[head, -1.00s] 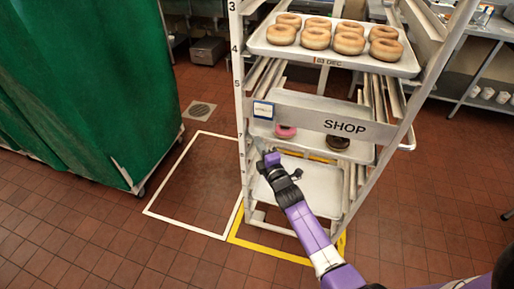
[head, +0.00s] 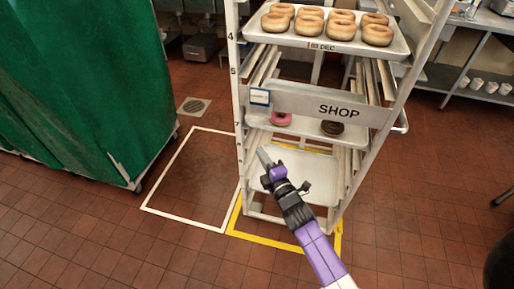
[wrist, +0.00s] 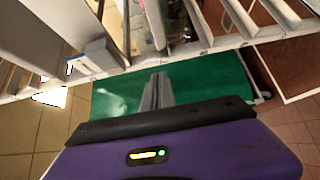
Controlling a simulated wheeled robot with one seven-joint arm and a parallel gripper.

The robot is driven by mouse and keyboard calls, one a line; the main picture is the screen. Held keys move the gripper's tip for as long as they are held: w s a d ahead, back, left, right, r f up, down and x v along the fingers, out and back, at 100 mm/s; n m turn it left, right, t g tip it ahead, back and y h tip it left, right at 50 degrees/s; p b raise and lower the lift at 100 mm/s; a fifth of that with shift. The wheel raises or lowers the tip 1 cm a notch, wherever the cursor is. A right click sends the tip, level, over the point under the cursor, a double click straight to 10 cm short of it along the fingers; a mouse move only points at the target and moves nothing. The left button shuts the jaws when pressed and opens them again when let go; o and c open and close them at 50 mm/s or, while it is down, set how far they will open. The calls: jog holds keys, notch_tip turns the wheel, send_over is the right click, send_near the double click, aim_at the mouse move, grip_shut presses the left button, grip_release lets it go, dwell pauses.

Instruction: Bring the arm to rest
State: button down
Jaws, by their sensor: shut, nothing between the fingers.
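My gripper (head: 264,158) is in front of the rack in the head view, at the height of its lower trays. Its fingers are together and empty. My purple arm reaches up to it from the lower right. In the wrist view the closed fingers (wrist: 157,92) point out over the purple wrist, with green cloth beyond them. I cannot tell from the head view how close the fingertips are to the rack's left post.
The rack (head: 238,100) carries a top tray (head: 285,38) of plain donuts, a SHOP sign (head: 330,108), a pink donut (head: 281,119) and a dark donut (head: 332,128). A green covered cart (head: 80,90) stands left. The white-outlined floor (head: 190,180) is clear.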

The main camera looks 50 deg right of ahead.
jog(key=shift+v, duration=0.8)
jog(key=s+a+r+m+y, duration=0.3)
jog(key=s+a+r+m, duration=0.1)
jog(key=s+a, duration=0.4)
jog(key=s+a+r+m+y, duration=0.3)
jog(key=s+a+r+m, duration=0.1)
jog(key=s+a, duration=0.5)
jog(key=s+a+r+m+g+y, duration=0.1)
jog(key=s+a+r+m, duration=0.3)
jog(key=s+a, duration=0.5)
jog(key=s+y, duration=0.1)
jog(key=s, duration=0.1)
jog(key=shift+s+a+y, duration=0.25)
jog(key=shift+y, duration=0.15)
